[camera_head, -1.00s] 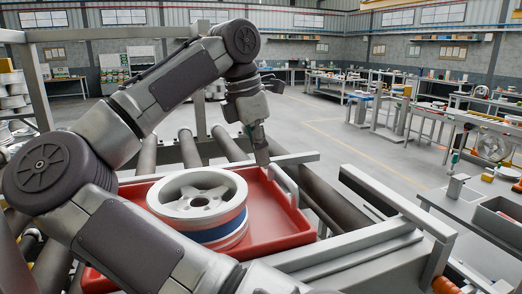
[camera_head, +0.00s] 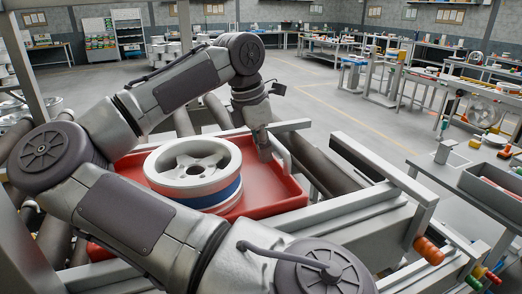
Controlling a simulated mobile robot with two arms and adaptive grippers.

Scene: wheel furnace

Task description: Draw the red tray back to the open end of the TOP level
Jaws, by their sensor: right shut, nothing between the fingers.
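The red tray (camera_head: 276,193) lies on the roller level in the middle of the view, its left part hidden behind my right arm. A white spoked wheel (camera_head: 193,169) with a blue and a red band sits flat in it. My right gripper (camera_head: 266,156) points down at the tray's far right part, just right of the wheel. Its fingers are shut with nothing between them, and its tip looks to be inside the far rim. I cannot tell whether it touches the tray. My left gripper is out of view.
Dark rollers (camera_head: 330,168) run beside the tray. A grey bar (camera_head: 292,126) crosses behind the gripper. Workbenches stand farther right, with open floor between.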

